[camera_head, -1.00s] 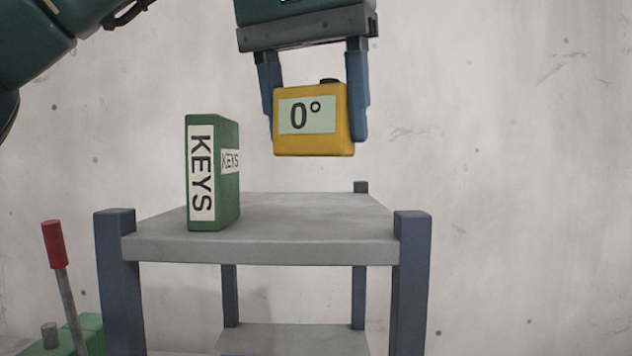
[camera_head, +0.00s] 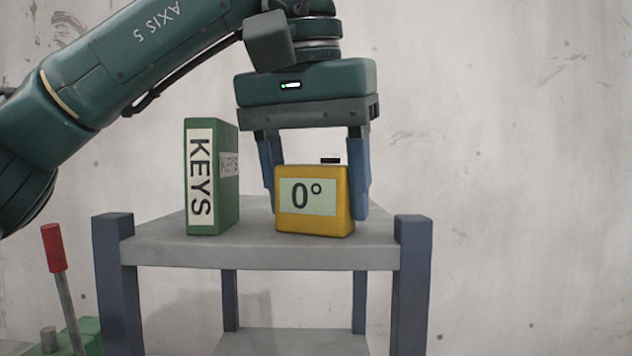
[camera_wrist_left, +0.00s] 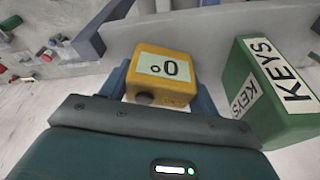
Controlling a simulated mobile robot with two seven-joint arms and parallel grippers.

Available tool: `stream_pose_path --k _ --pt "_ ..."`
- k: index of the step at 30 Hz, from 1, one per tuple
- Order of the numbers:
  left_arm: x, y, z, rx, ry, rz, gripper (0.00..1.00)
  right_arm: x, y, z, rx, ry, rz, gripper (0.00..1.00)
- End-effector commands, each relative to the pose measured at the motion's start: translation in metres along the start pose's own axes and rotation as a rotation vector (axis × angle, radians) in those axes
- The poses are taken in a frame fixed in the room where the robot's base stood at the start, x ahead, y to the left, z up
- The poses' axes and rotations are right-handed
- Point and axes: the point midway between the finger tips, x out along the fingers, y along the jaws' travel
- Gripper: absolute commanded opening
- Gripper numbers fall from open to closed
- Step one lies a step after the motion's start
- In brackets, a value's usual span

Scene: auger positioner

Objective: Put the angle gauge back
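The angle gauge (camera_head: 313,218) is a yellow block with a pale display reading 0° and a black knob on top. It is upright at the top board of a grey stand (camera_head: 262,255), right of a green KEYS box. Its base is on or just above the board; I cannot tell which. My left gripper (camera_head: 316,205) points down and is shut on the gauge, one blue finger at each side. In the left wrist view the gauge (camera_wrist_left: 172,88) sits between the fingers. My right gripper is not in view.
The green KEYS box (camera_head: 229,200) stands upright on the board, a short gap left of my left finger. A red-handled lever (camera_head: 53,250) on a green base is at the lower left. The board is bare behind and right of the gauge. A plain wall is behind.

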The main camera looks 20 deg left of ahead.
Motion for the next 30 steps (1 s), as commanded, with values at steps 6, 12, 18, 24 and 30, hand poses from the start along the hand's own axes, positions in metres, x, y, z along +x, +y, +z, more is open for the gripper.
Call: stream_pose_path --k 6,12,18,24,30 --pt "0.000 0.000 0.000 0.000 -0.001 0.000 0.79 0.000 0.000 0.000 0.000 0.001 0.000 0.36" --pt "0.000 0.000 0.000 0.001 -0.001 0.000 0.82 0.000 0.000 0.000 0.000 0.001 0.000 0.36" --pt "-0.001 0.000 0.000 0.001 0.000 0.000 0.82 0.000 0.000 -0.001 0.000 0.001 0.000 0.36" --pt "-0.018 0.001 -0.001 -0.001 0.004 -0.002 0.82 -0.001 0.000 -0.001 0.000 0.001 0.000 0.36" --pt "-0.055 0.001 0.000 -0.004 0.007 -0.002 0.82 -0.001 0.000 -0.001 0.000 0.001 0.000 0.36"
